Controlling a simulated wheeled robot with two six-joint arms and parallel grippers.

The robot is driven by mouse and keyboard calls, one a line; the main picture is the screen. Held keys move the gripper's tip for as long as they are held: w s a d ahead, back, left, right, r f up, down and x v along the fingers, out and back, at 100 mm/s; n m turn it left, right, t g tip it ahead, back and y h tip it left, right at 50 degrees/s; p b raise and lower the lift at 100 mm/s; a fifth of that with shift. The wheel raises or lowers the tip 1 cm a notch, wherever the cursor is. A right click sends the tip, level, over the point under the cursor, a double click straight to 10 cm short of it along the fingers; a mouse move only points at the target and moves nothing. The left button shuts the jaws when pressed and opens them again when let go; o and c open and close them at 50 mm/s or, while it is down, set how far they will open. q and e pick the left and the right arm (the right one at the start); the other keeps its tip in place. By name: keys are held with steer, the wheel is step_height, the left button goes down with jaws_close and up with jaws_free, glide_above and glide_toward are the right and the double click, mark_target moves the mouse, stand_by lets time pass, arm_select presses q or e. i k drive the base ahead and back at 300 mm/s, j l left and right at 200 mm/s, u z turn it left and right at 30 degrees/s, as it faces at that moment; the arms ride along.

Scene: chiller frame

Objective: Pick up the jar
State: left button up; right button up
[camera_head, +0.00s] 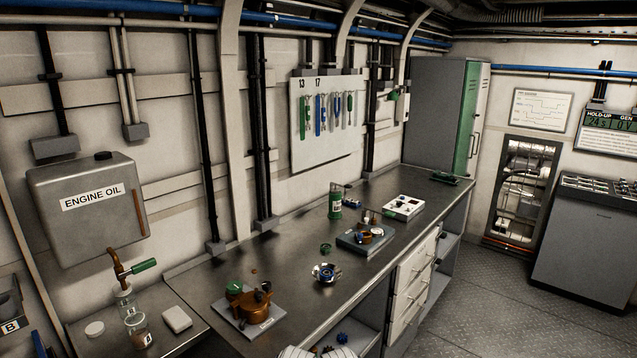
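A small clear glass jar (138,328) with a dark mark on its front stands on the low metal shelf at the lower left. A round white lid (95,328) lies to the left of the jar.
A white block (177,319) lies right of the jar. The tap's green handle (144,265) sticks out above. The long workbench (290,257) holds a brown pump-like part (249,304), a blue-and-metal part (326,272) and a green can (335,202). The floor (470,300) at right is clear.

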mark_target(137, 328)
steer(key=u, duration=1.25)
